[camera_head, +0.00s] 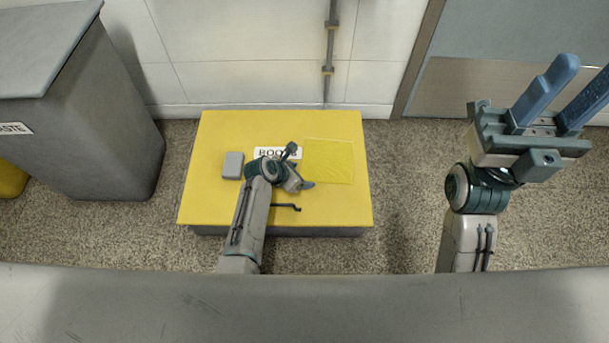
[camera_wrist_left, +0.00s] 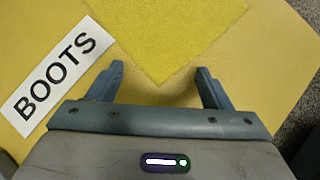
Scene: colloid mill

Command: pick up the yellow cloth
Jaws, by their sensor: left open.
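The yellow cloth (camera_head: 328,161) lies flat on the right part of the yellow top of a low box (camera_head: 205,200) on the floor. In the left wrist view the cloth (camera_wrist_left: 165,35) is just beyond the fingertips, with one corner pointing between them. My left gripper (camera_head: 304,181) is above the box top, at the cloth's lower left in the head view. In the left wrist view my left gripper (camera_wrist_left: 160,78) is open with nothing between its fingers. My right gripper (camera_head: 576,95) is raised at the right, with its two blue fingers apart and empty, away from the box.
A white BOOTS label (camera_wrist_left: 50,75) lies on the box top left of the cloth. A grey block (camera_head: 233,165) and a thin dark hooked object (camera_head: 286,207) are also on it. A grey waste bin (camera_head: 100,130) stands left. A pipe (camera_head: 329,60) runs down the wall behind.

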